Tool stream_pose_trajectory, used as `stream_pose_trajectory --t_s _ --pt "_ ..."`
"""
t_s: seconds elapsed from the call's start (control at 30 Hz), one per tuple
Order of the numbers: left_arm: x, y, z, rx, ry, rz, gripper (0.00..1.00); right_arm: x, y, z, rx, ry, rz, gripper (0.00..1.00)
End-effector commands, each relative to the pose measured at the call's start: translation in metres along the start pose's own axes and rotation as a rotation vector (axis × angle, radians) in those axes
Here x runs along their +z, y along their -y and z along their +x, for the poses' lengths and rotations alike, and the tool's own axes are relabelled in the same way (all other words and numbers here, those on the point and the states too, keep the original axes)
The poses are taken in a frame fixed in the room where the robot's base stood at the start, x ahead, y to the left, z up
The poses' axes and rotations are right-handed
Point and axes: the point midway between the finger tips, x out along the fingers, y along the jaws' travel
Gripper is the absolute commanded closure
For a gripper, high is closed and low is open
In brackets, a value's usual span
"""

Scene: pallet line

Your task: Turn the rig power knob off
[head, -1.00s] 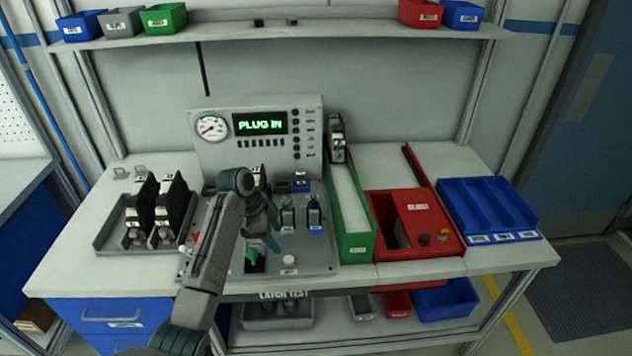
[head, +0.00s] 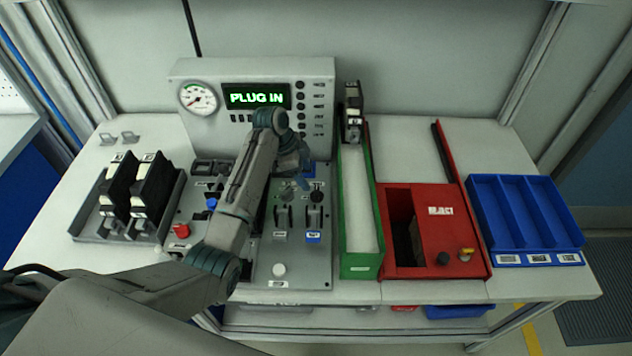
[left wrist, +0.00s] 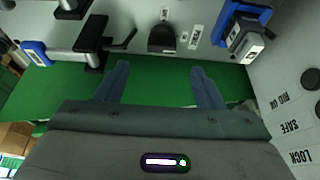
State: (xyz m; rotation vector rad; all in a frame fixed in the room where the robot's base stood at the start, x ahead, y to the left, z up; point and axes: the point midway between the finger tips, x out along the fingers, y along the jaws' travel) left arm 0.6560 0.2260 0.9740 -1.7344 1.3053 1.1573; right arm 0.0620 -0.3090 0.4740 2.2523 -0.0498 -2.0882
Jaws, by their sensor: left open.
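The test rig panel (head: 305,262) stands on the bench, its display reading PLUG IN. Which control is the rig power knob is not legible in the head view. A red knob (head: 181,230) shows at the panel's left and a black knob (head: 316,196) at its right. The green knob is hidden behind my left arm. My left gripper (head: 300,182) is open above the rear part of the panel, pointing down. In the left wrist view its fingers (left wrist: 160,78) are apart with nothing between them; a dark knob-like part (left wrist: 162,38) lies beyond them. My right gripper is out of view.
Black modules stand in a grey tray (head: 88,236) at left. A green-walled channel (head: 361,265), a red box (head: 455,208) and a blue tray (head: 540,247) are at right. Latches (head: 283,215) rise close to the gripper. A white button (head: 278,269) is at the front.

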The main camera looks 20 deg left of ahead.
Motion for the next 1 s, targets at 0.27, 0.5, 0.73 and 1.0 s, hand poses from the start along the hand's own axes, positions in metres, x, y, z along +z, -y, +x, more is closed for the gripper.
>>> stream_pose_trajectory --t_s 0.27,0.5,0.73,1.0 --pt "-0.001 -0.001 0.050 0.003 0.001 -0.001 0.38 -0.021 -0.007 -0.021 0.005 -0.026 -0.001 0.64" --pt "-0.001 0.000 0.072 -0.001 0.000 0.000 0.38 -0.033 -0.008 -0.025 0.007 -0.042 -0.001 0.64" --pt "0.000 0.000 0.075 -0.001 0.001 0.001 0.38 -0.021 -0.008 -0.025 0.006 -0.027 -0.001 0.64" --pt "0.000 0.000 0.075 -0.001 0.001 0.000 0.76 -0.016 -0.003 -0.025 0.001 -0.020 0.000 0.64"
